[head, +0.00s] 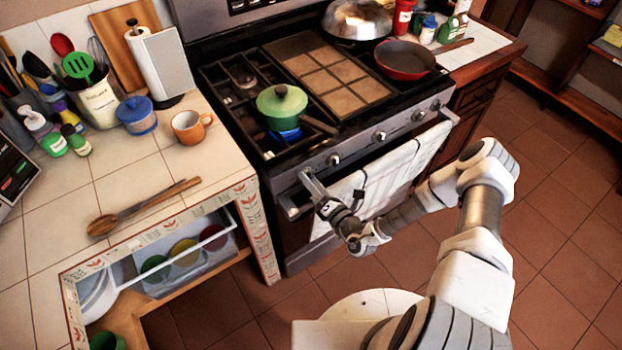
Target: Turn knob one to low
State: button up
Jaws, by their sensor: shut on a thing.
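The stove (290,165) has a row of knobs along its front panel. My gripper (307,178) is at the left end of this panel, shut on the leftmost knob, which it hides from view. The knob's angle cannot be told. Another knob (333,160) shows just right of my gripper, and more knobs, such as this one (380,136), follow to the right. A green pot (281,107) sits on the front left burner, with a blue glow (287,134) under it.
A towel (385,175) hangs on the oven handle below the knobs. A red pan (405,60) stands at the right burners. The tiled floor at right is clear.

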jog(key=shift+n, duration=0.6)
jog(key=o, duration=1.4)
jog(key=shift+c, duration=0.2)
jog(key=shift+s+d, duration=0.1)
